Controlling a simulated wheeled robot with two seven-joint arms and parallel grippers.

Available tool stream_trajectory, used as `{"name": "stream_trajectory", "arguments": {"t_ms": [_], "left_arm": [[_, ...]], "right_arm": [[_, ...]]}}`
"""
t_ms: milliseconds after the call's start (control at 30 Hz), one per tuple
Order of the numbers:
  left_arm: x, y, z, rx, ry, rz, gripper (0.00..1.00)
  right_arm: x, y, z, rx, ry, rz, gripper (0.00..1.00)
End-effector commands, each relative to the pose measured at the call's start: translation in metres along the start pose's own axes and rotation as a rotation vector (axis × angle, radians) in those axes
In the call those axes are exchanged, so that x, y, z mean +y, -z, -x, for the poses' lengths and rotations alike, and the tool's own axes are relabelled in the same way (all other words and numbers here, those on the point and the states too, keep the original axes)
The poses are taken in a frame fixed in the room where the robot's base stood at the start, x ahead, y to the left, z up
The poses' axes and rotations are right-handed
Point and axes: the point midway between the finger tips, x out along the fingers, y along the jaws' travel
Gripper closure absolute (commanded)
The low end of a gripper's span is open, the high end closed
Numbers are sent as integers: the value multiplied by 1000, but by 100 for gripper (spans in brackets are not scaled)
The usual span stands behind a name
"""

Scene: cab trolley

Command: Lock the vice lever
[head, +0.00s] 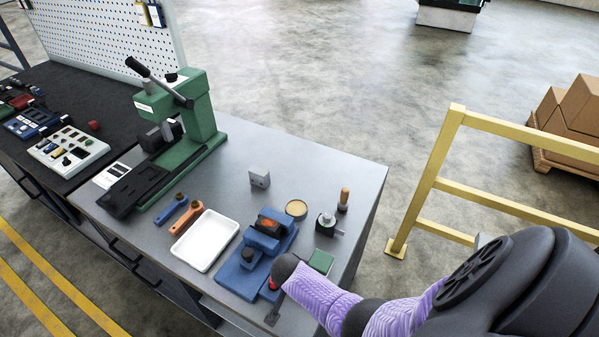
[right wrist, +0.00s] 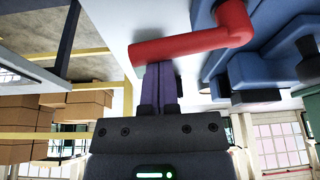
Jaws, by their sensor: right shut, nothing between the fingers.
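The blue vice (head: 243,276) stands near the front edge of the grey bench, and its blue body also shows at the right of the right wrist view (right wrist: 270,68). Its red lever (right wrist: 185,45) is a bent bar across the upper middle of the right wrist view. In the head view only a small red part shows, mostly hidden by my right arm. My right gripper (right wrist: 158,75) is shut and empty, with its purple fingertips right at the lever's bar; I cannot tell if they touch. My left gripper is not in view.
A white tray (head: 189,263) and an orange-handled tool (head: 187,216) lie left of the vice. A round tin (head: 297,209), a small metal block (head: 259,178) and a wood-handled tool (head: 344,196) stand behind. A green press (head: 203,115) is further left. A yellow rail (head: 428,185) stands right.

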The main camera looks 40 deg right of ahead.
Motion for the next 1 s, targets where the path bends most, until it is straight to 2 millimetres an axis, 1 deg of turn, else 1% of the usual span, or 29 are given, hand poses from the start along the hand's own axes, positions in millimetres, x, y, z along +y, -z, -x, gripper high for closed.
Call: {"name": "stream_trajectory", "arguments": {"t_ms": [433, 900, 1000], "left_arm": [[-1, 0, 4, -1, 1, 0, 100], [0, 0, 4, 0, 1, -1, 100], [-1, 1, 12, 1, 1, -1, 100]], "right_arm": [[2, -8, 3, -2, 1, 4, 100], [1, -8, 3, -1, 2, 4, 100], [2, -4, 9, -1, 2, 4, 100]]}}
